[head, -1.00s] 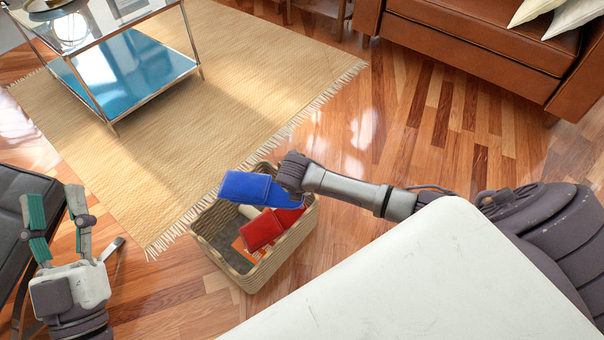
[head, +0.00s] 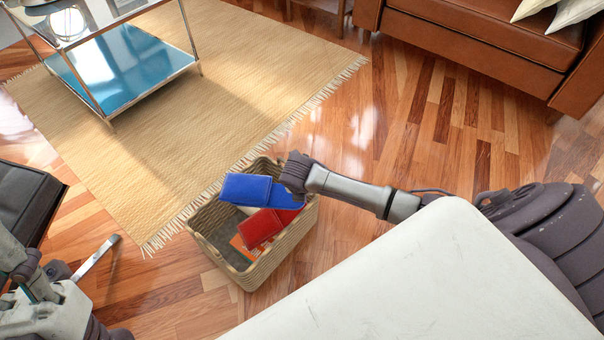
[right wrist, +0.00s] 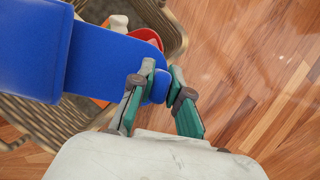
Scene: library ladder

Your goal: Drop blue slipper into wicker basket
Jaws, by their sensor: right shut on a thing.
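The blue slipper (head: 248,189) is held over the wicker basket (head: 246,274) in the head view, covering part of the basket's opening. My right gripper (head: 294,173) is shut on one end of the slipper. The right wrist view shows its fingers (right wrist: 160,82) pinching the rounded end of the slipper (right wrist: 108,62), with the basket's woven wall (right wrist: 55,120) beneath. My left gripper (head: 28,285) is low at the left edge of the head view, away from the basket. Its fingers are partly cut off, so its opening is unclear.
Inside the basket lie a red slipper (head: 262,227), an orange item (head: 240,247) and a pale item. A fringed rug (head: 230,90) and a glass-and-metal table (head: 125,72) lie behind, and a brown leather sofa (head: 470,50) stands at upper right.

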